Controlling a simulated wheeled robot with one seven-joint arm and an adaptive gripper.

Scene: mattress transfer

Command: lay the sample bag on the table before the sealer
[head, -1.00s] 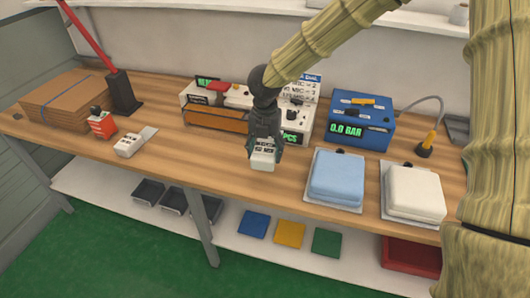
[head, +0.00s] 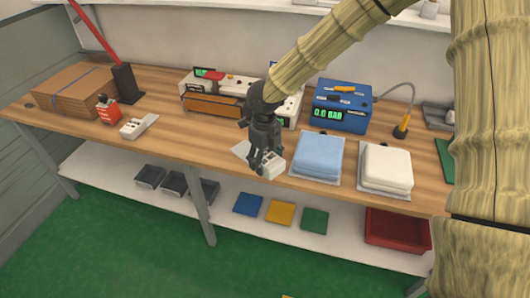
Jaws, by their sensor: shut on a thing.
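The sample bag (head: 271,168) is a small white pack with dark marks and a pale flat part to its left. My gripper (head: 264,158) points down and is shut on it, hiding its middle. The bag is at the table's (head: 180,148) front edge, in front of the sealer. I cannot tell whether it touches the wood. The sealer (head: 215,105) is a long white machine with an orange-brown bar, at the back of the table. My arm hides part of its right end.
A similar small white pack (head: 134,128) lies left, near a red item (head: 108,110) and cardboard (head: 75,92). Wood between is clear.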

